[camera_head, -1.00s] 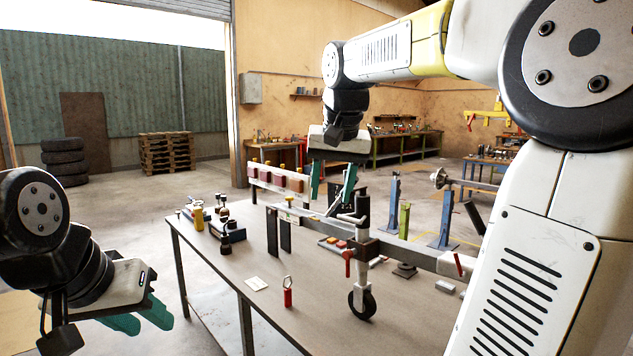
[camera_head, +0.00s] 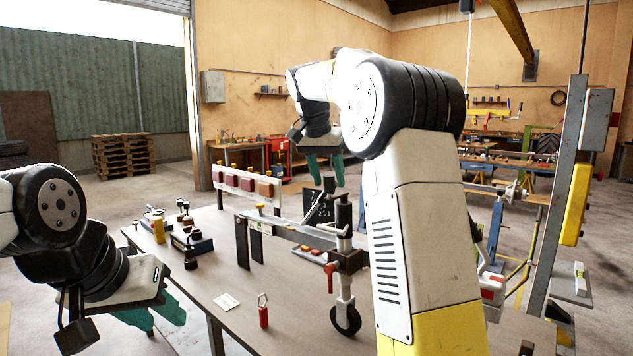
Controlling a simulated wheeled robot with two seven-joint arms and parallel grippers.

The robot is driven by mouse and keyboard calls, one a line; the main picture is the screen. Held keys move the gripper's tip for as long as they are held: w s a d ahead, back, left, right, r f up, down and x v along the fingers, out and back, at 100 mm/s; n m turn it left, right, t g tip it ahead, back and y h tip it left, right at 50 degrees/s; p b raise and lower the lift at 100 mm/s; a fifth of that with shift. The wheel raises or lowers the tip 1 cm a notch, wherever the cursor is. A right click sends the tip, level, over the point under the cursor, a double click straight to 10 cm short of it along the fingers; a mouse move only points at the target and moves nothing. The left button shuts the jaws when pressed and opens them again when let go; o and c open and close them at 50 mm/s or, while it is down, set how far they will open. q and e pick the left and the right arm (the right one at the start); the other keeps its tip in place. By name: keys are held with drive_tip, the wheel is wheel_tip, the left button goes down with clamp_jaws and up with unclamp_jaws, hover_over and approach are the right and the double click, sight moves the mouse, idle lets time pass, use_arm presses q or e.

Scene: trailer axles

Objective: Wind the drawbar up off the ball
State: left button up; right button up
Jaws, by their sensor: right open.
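The drawbar (camera_head: 290,231) is a grey beam running across the bench, with a dark coupling end at its left over two dark uprights (camera_head: 243,245). A jockey wheel post (camera_head: 344,245) with a black wheel (camera_head: 346,319) and a red clamp handle (camera_head: 331,277) stands on it. The ball is not clearly visible. My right gripper (camera_head: 325,170) points down with green fingers apart, above and slightly left of the jockey wheel's top, apparently empty. My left gripper (camera_head: 158,316) hangs at the lower left beside the bench, away from the drawbar; its green fingers appear apart and empty.
The bench (camera_head: 215,285) holds a red tagged pin (camera_head: 263,312), a white card (camera_head: 227,301), and dark fittings with a yellow bottle (camera_head: 158,228) at its left. A rail of red blocks (camera_head: 246,184) stands behind. My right arm hides the bench's right side.

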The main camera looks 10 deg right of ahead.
drive_tip(key=shift+w+d+f, duration=0.15)
drive_tip(key=shift+f, duration=0.45)
clamp_jaws()
idle(1.1)
